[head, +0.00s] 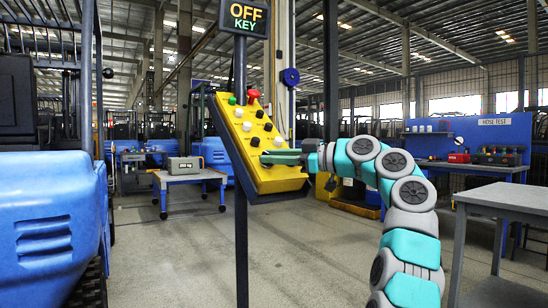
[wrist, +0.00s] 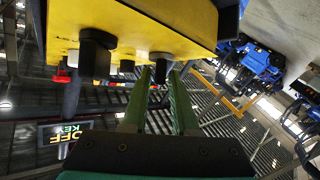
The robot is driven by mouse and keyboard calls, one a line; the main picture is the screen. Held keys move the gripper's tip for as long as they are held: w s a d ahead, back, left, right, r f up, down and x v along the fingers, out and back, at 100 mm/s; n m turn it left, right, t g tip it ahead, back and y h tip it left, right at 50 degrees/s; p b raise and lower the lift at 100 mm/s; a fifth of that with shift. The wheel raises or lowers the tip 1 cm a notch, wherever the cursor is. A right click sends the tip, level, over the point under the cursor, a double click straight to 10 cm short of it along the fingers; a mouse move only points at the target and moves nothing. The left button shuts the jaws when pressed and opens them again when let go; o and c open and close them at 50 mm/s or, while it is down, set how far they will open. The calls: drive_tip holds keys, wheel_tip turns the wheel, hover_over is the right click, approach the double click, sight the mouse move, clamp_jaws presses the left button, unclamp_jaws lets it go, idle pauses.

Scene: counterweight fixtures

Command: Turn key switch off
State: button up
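The yellow control panel (head: 262,168) is tilted on a dark post. Above it a sign (head: 245,17) reads OFF KEY; it also shows upside down in the wrist view (wrist: 67,133). My gripper (head: 264,158) is at the panel's lower part in the head view. In the wrist view my gripper (wrist: 161,72) has its two green fingers apart, with a small black knob on a pale base (wrist: 162,58) between or just beyond the tips. I cannot tell whether they touch it. A larger black knob (wrist: 97,45) stands to its left. I cannot tell which control is the key switch.
The panel carries a red button (head: 252,94), a green button (head: 232,100) and several black and white controls. A blue forklift (head: 50,215) stands at the left. A grey table (head: 505,197) is at the right. The floor around the post is clear.

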drive_tip(key=shift+o, duration=1.1)
drive_tip(key=b+v, duration=0.1)
drive_tip(key=v, duration=0.7)
